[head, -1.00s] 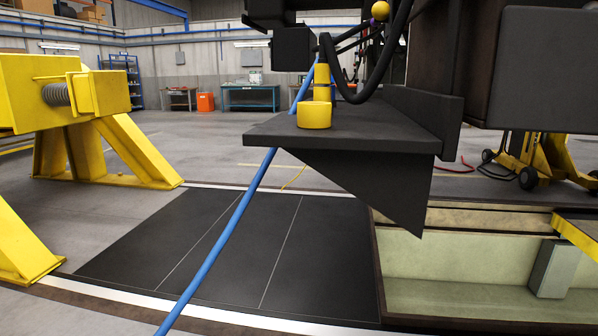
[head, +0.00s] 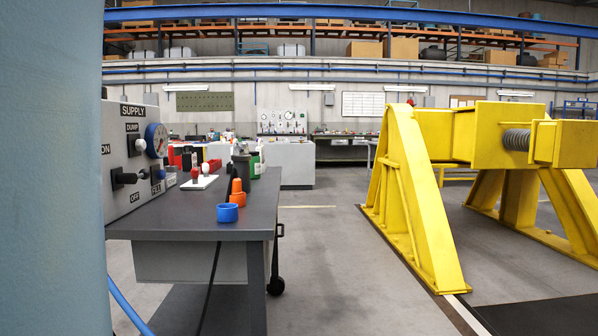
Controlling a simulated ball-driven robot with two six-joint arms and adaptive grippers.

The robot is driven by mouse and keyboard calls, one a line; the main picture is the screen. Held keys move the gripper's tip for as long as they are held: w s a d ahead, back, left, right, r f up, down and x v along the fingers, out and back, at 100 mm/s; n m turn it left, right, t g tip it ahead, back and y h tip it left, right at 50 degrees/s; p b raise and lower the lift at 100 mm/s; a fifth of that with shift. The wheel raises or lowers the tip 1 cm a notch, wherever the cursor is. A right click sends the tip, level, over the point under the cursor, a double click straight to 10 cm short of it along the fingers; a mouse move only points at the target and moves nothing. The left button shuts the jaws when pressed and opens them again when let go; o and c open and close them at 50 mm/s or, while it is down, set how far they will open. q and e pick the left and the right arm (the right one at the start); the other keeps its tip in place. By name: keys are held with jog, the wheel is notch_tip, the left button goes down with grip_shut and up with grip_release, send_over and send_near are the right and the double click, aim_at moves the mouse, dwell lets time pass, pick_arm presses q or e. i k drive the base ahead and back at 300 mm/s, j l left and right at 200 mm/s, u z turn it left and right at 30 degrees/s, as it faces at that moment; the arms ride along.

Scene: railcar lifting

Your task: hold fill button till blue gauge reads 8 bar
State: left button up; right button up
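A grey supply panel (head: 118,195) stands at the left on a dark workbench. It carries a blue-rimmed gauge (head: 156,140), seen at a steep angle, so I cannot read its needle. Below the gauge sits a small dark-blue control labelled FILL (head: 157,177). A DUMP control with a white knob (head: 140,145) and a black lever (head: 124,178) near the OFF label are also on the panel. Neither of my grippers shows in the head view.
A blue-grey surface (head: 50,170) blocks the far left. A yellow buffer stop (head: 420,200) stands at the right. Open floor (head: 350,270) lies between bench and stop.

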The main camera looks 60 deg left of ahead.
aim_at(161, 174)
jog(key=u, duration=3.1)
jog(key=i+l+u, duration=0.1)
jog(key=l+u, duration=0.85)
jog(key=u, duration=0.15)
jog(key=l+u, duration=0.1)
jog(key=l, duration=0.45)
jog(key=k+l, duration=0.1)
jog(key=l, duration=0.45)
jog(key=k+l+u, duration=0.15)
jog(key=l, duration=0.4)
jog(key=l+u, duration=0.1)
jog(key=l, duration=0.45)
